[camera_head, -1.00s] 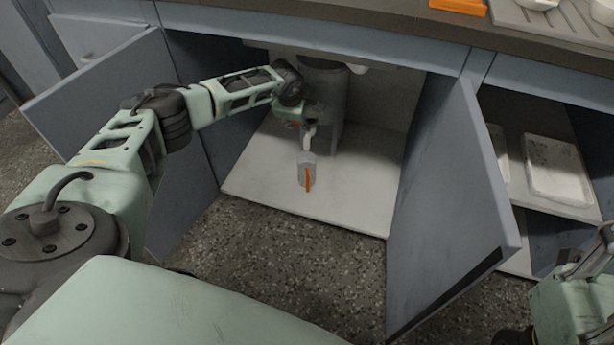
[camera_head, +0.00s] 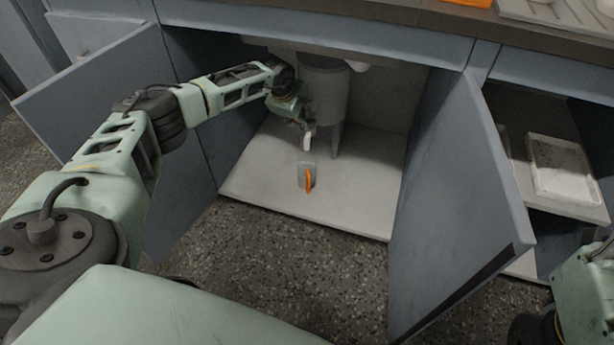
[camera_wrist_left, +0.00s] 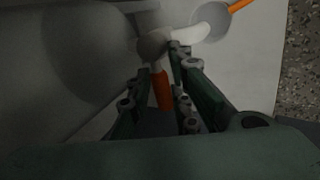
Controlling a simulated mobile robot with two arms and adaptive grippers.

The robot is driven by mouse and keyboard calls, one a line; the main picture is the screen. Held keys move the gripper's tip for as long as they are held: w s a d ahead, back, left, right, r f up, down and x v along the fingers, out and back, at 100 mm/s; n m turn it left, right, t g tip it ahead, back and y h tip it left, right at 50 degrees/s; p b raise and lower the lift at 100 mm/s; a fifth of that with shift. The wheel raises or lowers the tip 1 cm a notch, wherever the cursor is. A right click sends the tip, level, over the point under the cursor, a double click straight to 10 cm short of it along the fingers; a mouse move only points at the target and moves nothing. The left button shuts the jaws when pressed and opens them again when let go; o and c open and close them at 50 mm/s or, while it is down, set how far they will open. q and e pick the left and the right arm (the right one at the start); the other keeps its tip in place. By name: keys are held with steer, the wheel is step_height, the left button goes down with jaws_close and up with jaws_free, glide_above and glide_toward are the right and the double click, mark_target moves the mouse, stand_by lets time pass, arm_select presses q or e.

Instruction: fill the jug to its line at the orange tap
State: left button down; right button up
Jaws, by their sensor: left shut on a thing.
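The small grey, see-through jug (camera_head: 303,176) with an orange handle (camera_head: 310,180) stands on the white cabinet floor, below the pale tap spout (camera_head: 307,143). Its round opening (camera_wrist_left: 211,20) shows at the top of the left wrist view, by the spout's end. My left gripper (camera_head: 305,124) is at the tap, in front of the grey tank. In the wrist view its fingers (camera_wrist_left: 167,88) are shut on the orange tap lever (camera_wrist_left: 163,92). The jug's fill line and water level are too small to make out. My right gripper (camera_head: 602,240) is mostly cut off at the right edge.
The grey cylindrical tank (camera_head: 323,90) stands behind the tap. Open doors flank the cabinet, the left door (camera_head: 100,95) and the right door (camera_head: 455,200). A white tray (camera_head: 562,170) sits on a shelf at right. The cabinet floor (camera_head: 355,205) around the jug is mostly clear.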

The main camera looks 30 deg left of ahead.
arm_select(q)
steer(key=c, duration=1.5)
jaws_free()
steer(key=shift+w+a+r, duration=0.3)
steer(key=shift+a+r, duration=0.1)
steer(key=shift+r, duration=0.05)
steer(key=shift+c, duration=0.2)
steer(key=shift+s+d+f, duration=0.1)
steer(key=shift+s+r, duration=0.15)
steer(key=shift+r, duration=0.2)
steer(key=s+d, duration=0.1)
steer(key=s, duration=1.1)
steer(key=shift+d+r, duration=0.15)
steer(key=shift+r, duration=0.05)
steer(key=shift+s, duration=0.1)
